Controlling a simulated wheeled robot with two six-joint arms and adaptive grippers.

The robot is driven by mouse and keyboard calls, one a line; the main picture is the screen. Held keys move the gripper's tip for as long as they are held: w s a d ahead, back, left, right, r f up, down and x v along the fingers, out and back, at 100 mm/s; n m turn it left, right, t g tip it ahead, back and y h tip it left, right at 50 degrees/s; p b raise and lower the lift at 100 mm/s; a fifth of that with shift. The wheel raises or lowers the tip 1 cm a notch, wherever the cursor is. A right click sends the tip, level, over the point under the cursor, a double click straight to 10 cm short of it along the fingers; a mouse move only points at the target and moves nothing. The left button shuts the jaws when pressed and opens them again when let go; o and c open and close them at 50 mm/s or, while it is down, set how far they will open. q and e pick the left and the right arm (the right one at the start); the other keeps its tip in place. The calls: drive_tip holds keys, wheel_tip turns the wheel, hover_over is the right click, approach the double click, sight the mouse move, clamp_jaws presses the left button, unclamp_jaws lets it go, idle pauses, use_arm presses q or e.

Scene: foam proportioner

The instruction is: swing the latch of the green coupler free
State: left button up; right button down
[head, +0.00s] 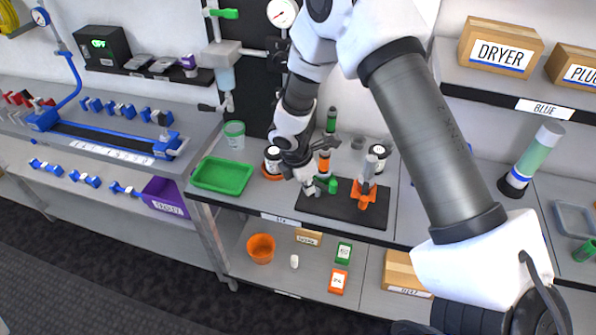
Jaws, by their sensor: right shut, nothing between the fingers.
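A small green part (332,186), which looks like the green coupler, stands on the black mat (312,207) on the middle bench. Its latch is too small and too covered to make out. My right arm comes down from the top right, and my right gripper (316,190) is at the left side of the green part. It is shut and empty. I cannot tell whether its fingertips touch the coupler. My left gripper is not in view.
A green tray (222,175) lies to the left. Jars and bottles (377,158) stand behind. The bench front between tray and mat is clear.

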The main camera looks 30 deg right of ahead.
drive_tip(key=v, duration=0.7)
drive_tip(key=shift+b, duration=0.35)
drive_tip(key=shift+s+d, duration=0.15)
drive_tip(key=shift+d, duration=0.1)
